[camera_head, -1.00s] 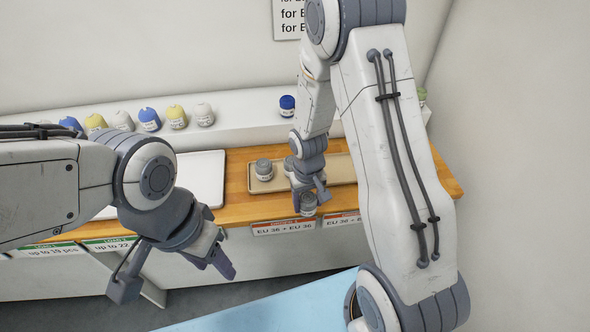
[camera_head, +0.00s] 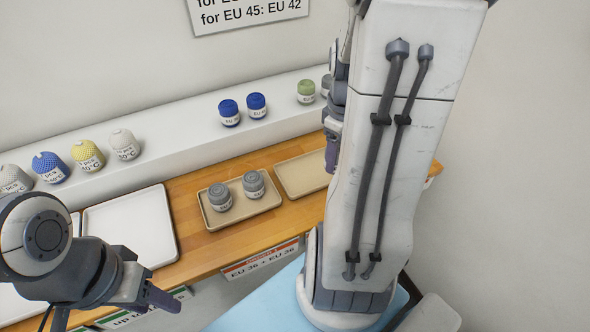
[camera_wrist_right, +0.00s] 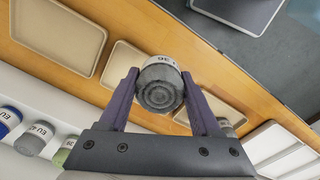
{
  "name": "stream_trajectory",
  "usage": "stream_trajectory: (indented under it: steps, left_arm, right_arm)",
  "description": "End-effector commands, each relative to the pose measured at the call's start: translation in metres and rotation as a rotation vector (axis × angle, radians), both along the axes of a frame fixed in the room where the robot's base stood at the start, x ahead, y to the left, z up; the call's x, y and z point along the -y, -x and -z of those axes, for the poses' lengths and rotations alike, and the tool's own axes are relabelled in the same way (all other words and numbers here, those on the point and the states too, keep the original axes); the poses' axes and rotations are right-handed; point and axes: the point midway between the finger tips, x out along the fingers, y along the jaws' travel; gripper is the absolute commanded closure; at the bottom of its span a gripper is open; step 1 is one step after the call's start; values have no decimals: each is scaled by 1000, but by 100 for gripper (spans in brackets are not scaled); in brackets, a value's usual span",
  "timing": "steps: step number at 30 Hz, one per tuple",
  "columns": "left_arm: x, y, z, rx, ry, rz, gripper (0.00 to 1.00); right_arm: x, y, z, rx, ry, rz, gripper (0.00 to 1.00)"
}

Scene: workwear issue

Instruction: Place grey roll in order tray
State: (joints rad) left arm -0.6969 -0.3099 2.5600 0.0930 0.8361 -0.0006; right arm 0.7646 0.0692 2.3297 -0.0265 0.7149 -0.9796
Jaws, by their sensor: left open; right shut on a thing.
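My right gripper (camera_wrist_right: 160,78) is shut on a grey roll (camera_wrist_right: 160,88) with a white label, seen end-on in the right wrist view. Behind it lies an empty part of a tan order tray (camera_wrist_right: 122,60). In the head view my right gripper (camera_head: 332,150) is mostly hidden behind my right arm, and the held roll is hidden. Two grey rolls (camera_head: 219,197) (camera_head: 253,185) stand upright in the left tan tray (camera_head: 240,219). The right tan tray (camera_head: 290,178) shows no roll in its visible part. My left gripper (camera_head: 112,316) is open and empty, partly cut off at the lower left.
A white shelf (camera_head: 180,135) behind the wooden counter (camera_head: 190,215) bears blue rolls (camera_head: 256,104), a green roll (camera_head: 306,91) and several knobbly yellow, blue and white items. A white tray (camera_head: 130,225) lies left of the tan trays. An order sign (camera_head: 262,260) hangs on the front edge.

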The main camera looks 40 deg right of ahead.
Motion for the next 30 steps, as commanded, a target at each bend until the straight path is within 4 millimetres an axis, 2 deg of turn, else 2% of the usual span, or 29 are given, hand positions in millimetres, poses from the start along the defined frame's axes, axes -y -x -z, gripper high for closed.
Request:
stream_trajectory:
  steps: [6, 13, 18, 25, 30]
  left_arm:
    - [0, 0, -5, 0, 0, 0, 50]
    - [0, 0, -9, 0, 0, 0, 50]
    - [0, 0, -10, 0, 0, 0, 50]
    - [0, 0, -12, 0, 0, 0, 50]
    - [0, 0, -12, 0, 0, 0, 50]
  right_arm:
    - [-17, -50, 30, -5, -3, -10, 90]
    - [-28, -88, 54, -3, -1, -5, 90]
    - [-30, -95, 64, -2, -1, 0, 90]
    - [-30, -94, 95, -3, -1, 1, 90]
    - [-29, -95, 100, 0, 0, 1, 90]
